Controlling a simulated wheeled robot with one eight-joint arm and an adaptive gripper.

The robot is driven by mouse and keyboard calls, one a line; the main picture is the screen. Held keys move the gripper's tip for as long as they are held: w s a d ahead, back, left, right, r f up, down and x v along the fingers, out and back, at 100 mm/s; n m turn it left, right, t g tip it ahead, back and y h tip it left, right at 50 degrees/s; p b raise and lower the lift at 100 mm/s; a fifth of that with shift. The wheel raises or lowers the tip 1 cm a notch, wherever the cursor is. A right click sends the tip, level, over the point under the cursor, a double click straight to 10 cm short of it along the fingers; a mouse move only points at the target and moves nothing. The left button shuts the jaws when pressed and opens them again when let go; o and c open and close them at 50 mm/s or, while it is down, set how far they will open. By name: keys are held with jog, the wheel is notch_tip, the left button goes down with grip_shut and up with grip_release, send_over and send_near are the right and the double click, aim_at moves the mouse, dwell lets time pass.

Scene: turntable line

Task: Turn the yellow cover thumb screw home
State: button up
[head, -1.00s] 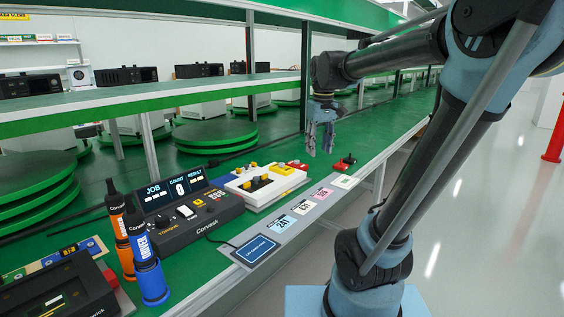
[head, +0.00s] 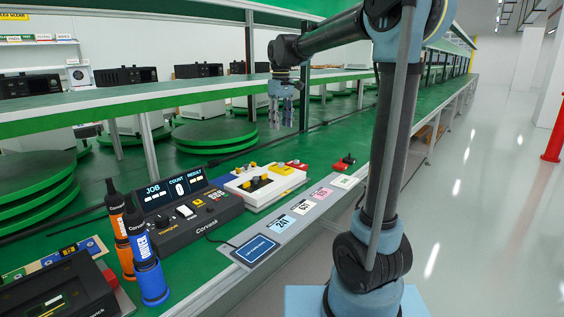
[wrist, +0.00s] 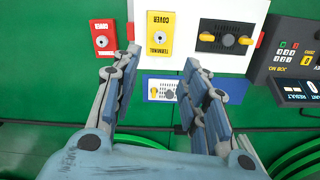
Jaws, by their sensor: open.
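In the head view the yellow cover (head: 281,169) is at the fixture's far right part. I cannot tell how far the screw is turned in. My gripper (head: 281,125) is open and empty, in the air above and behind the fixture. In the wrist view my gripper (wrist: 162,60) has its two fingers spread, just below the cover in the picture, and nothing lies between them in contact.
A black plate with yellow knobs (wrist: 226,38) is beside the cover. A red plate (wrist: 103,38) and a blue plate (wrist: 163,90) lie close by. A dark control box (head: 188,212) and two upright drivers (head: 148,262) stand left. A shelf (head: 200,93) runs behind.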

aim_at(281, 165)
notch_tip(281, 165, down, 16)
jog(key=shift+r, duration=0.15)
dwell(0.4)
jog(key=shift+c, duration=0.6)
